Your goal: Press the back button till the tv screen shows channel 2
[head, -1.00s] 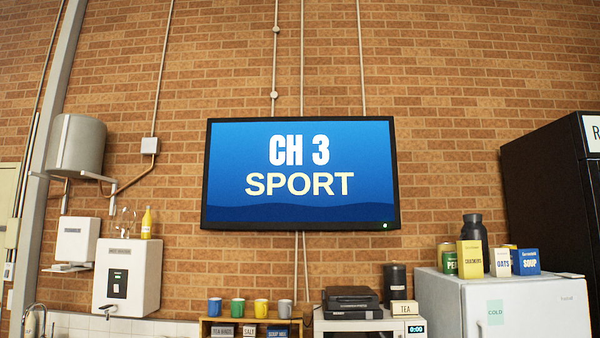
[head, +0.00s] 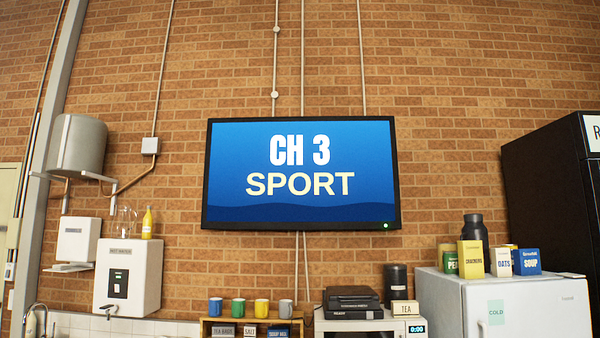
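The tv screen (head: 301,222) hangs on the brick wall in the middle of the head view. It is on and shows "CH 3 SPORT" in large letters on blue. A small green light is lit at its lower right corner. No back button or remote can be made out in this view. Neither of my grippers is in view.
Below the tv are a microwave (head: 362,326) with dark boxes on top and a shelf with several mugs (head: 238,307). A white fridge (head: 530,305) with tins and boxes stands at right, beside a dark cabinet (head: 550,190). A water heater (head: 128,272) hangs at left.

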